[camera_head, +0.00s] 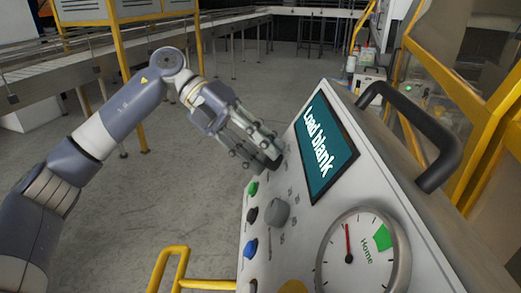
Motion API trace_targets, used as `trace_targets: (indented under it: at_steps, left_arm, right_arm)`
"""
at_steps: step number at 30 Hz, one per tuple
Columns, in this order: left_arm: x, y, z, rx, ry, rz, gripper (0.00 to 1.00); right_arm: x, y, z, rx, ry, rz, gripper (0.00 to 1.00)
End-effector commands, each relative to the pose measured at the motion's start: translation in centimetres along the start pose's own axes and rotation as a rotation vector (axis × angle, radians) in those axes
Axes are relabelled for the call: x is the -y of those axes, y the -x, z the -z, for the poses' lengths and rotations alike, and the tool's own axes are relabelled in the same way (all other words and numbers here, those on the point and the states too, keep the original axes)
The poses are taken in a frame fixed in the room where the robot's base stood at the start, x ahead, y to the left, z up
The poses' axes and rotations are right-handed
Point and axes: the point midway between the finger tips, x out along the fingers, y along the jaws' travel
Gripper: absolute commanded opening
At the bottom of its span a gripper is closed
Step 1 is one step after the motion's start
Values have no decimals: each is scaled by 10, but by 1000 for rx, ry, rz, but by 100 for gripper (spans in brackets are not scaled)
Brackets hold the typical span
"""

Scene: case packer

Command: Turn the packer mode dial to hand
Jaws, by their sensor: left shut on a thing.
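The packer's control panel (318,205) fills the right of the view, tilted, with a screen (325,142) reading "Load blank". My left gripper (266,153) reaches in from the left and is shut on a dark round dial (274,163) at the panel's upper left edge. The fingers cover much of that dial, so its pointer and markings cannot be read. I cannot tell its mode setting. A grey knob (278,211) stands lower on the panel, clear of the fingers. My right gripper is not in view.
Green (253,188), black (252,215) and blue (250,249) buttons line the panel's left edge. A gauge (362,254) marked "Home" sits at the lower right. A black handle (425,130) juts out on the right. A yellow rail (175,270) stands below; open floor lies left.

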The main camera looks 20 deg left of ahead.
Motion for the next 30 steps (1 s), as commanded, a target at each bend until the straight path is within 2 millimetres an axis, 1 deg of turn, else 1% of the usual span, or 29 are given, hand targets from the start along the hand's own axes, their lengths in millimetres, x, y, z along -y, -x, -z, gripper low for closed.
trace_targets:
  at_steps: [2, 3, 5, 14, 17, 20, 22, 27, 30]
  left_arm:
    - [-2, -2, 0, -4, 4, -5, 8]
    - [-2, -2, 0, -4, 4, -5, 38]
    - [-2, -2, 0, -4, 4, -5, 52]
    - [-1, 0, 0, -2, 3, -2, 52]
    - [-1, 3, 0, 0, 3, -1, 52]
    - [0, 14, -1, 2, 3, 0, 52]
    - [0, 27, -1, 3, 3, 1, 52]
    - [0, 65, -1, 3, 3, 0, 52]
    - [0, 84, -1, 2, 2, 0, 52]
  right_arm:
    - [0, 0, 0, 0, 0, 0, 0]
    - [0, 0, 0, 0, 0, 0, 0]
    - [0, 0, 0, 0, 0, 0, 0]
    - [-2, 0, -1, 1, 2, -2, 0]
    - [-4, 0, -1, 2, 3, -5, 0]
    - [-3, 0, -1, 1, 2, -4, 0]
    - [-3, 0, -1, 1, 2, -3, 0]
    - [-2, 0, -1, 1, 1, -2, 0]
    - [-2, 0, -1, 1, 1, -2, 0]
